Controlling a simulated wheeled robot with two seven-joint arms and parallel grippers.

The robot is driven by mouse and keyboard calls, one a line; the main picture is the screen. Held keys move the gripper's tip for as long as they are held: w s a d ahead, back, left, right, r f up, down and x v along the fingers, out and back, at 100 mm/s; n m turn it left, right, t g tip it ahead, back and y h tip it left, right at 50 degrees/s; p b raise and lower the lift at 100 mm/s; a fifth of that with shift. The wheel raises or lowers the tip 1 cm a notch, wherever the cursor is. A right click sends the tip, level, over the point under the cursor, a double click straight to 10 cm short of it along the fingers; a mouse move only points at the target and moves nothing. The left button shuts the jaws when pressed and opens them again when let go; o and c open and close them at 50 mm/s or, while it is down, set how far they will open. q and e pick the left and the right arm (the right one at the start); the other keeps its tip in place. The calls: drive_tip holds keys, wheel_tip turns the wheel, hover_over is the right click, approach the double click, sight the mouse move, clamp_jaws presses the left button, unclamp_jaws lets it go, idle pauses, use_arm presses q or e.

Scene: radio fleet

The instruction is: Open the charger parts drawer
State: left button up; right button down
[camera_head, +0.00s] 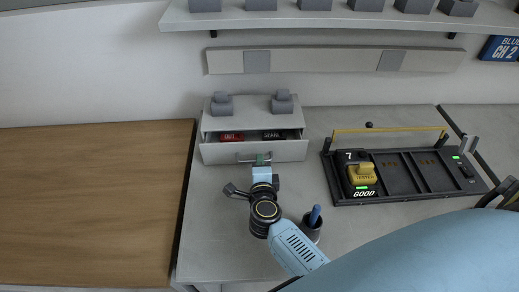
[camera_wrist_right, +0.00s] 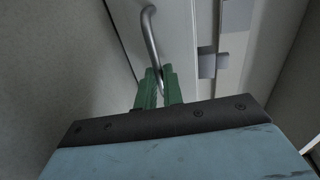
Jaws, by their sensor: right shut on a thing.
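The charger parts drawer (camera_head: 218,155) is in a small light-grey cabinet on the grey bench. It stands partly open, and a red label and a dark label show inside it. My right gripper (camera_head: 262,160) is at the middle of the drawer front, shut on its metal handle. In the right wrist view the green fingers (camera_wrist_right: 158,84) close around the curved handle bar (camera_wrist_right: 151,32). My left gripper is not in view.
A dark charger rack (camera_head: 400,174) with a yellow device (camera_head: 361,174) stands to the right. A dark cup (camera_head: 311,230) with a blue item is close beside my right arm. Two grey blocks sit on the cabinet top. A wooden surface (camera_head: 90,200) at left is clear.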

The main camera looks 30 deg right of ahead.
drive_tip(key=v, duration=0.3)
drive_tip(key=f+v, duration=0.1)
drive_tip(key=v, duration=0.1)
drive_tip(key=p+v, duration=0.1)
drive_tip(key=v, duration=0.2)
drive_tip(key=shift+s+a+f, duration=0.2)
drive_tip(key=shift+s+f, duration=0.2)
drive_tip(key=shift+s, duration=0.05)
drive_tip(key=c, duration=1.5)
unclamp_jaws()
drive_tip(key=shift+c, duration=0.2)
drive_tip(key=p+v, duration=0.2)
drive_tip(key=v, duration=1.1)
drive_tip(key=shift+r+p, duration=0.1)
drive_tip(key=shift+p, duration=0.25)
drive_tip(key=shift+s, duration=0.1)
